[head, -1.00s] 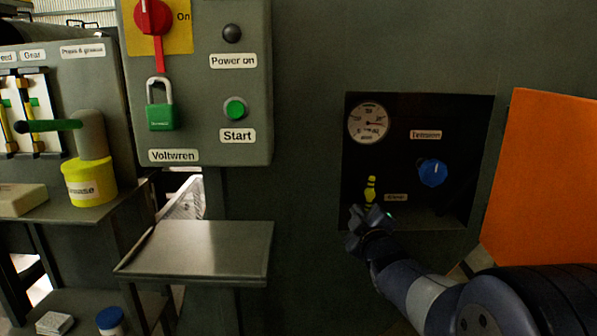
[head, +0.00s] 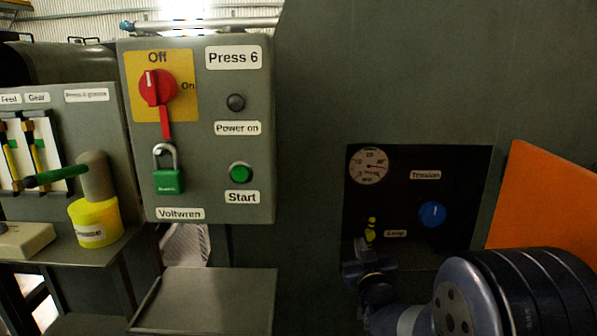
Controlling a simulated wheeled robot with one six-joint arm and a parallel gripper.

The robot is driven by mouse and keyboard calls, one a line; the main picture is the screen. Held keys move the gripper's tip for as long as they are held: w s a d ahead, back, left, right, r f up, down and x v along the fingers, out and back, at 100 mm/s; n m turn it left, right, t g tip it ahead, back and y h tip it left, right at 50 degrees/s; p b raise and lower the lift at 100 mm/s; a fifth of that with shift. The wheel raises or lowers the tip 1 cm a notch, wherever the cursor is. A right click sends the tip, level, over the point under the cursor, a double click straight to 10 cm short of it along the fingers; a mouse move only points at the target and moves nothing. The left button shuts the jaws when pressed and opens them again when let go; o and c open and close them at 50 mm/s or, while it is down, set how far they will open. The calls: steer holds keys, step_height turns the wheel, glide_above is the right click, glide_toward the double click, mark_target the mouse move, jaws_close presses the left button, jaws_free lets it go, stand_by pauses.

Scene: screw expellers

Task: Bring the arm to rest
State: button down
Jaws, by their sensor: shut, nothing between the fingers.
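My gripper (head: 357,254) is shut and empty. It sits at the lower left of the dark recessed panel, just below a small yellow lever (head: 370,230). I cannot tell whether it touches the lever. My arm comes in from the bottom right, bent, and its large dark joint covers the lower right of the head view.
The recess holds a round gauge (head: 368,166) and a blue knob (head: 432,213). An orange panel (head: 548,200) stands at right. At left are the Press 6 control box (head: 258,95) with its red switch (head: 157,87), a green padlock (head: 168,180) and a bare metal shelf (head: 215,300).

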steer(key=s, duration=0.1)
steer(key=s+m, duration=0.1)
steer(key=s, duration=0.1)
steer(key=s+m+p, duration=0.1)
steer(key=shift+s+d+r+h, duration=0.2)
steer(key=shift+s+d+h, duration=0.1)
steer(key=shift+s, duration=0.1)
steer(key=shift+w, duration=0.15)
